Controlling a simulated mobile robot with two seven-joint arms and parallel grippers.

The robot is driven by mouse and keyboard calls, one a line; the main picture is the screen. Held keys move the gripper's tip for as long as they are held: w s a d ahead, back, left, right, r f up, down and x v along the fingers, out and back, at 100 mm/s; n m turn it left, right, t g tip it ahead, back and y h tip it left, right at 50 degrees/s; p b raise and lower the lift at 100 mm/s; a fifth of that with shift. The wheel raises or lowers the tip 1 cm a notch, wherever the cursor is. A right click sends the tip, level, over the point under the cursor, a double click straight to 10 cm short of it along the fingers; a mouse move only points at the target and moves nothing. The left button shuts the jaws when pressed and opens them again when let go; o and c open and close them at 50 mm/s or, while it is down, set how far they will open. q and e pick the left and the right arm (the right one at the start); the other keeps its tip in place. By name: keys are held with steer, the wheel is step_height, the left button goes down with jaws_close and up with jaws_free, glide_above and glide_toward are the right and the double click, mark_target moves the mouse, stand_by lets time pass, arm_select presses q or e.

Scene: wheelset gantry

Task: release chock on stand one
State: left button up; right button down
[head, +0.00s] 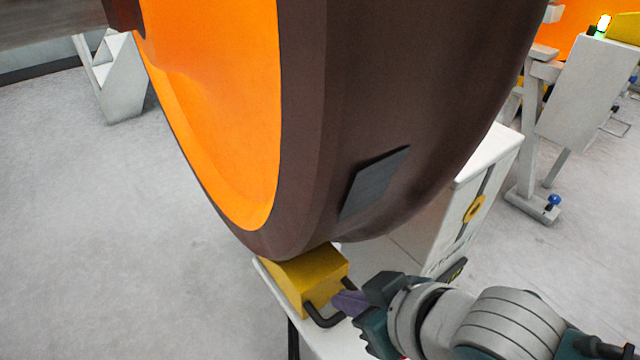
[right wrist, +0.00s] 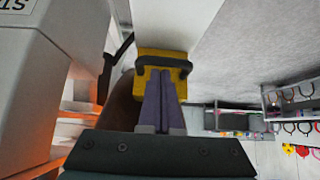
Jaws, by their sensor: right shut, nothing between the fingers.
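The yellow chock (head: 300,275) sits on a white stand (head: 492,165), under the lower edge of a large brown wheel (head: 430,80) with an orange face. A dark U-shaped handle (head: 322,318) sticks out from the chock's near side. My right gripper (head: 345,302) is shut with nothing between its purple fingers, with its tips at the handle. My left gripper is out of view.
A dark rectangular patch (head: 374,182) is on the wheel's tread. A grey frame with a blue knob (head: 553,201) stands at right.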

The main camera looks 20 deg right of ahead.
steer(key=shift+w+a+f, duration=0.15)
steer(key=shift+w+f, duration=0.15)
steer(key=shift+f, duration=0.05)
steer(key=s+p, duration=0.1)
steer(key=s, duration=0.1)
steer(key=s+d+p, duration=0.2)
steer(key=s, duration=0.1)
steer(key=shift+s+r+p, duration=0.1)
steer(key=shift+s+p, duration=0.25)
steer(key=shift+p, duration=0.05)
steer(key=shift+s+d, duration=0.2)
steer(key=shift+s, duration=0.15)
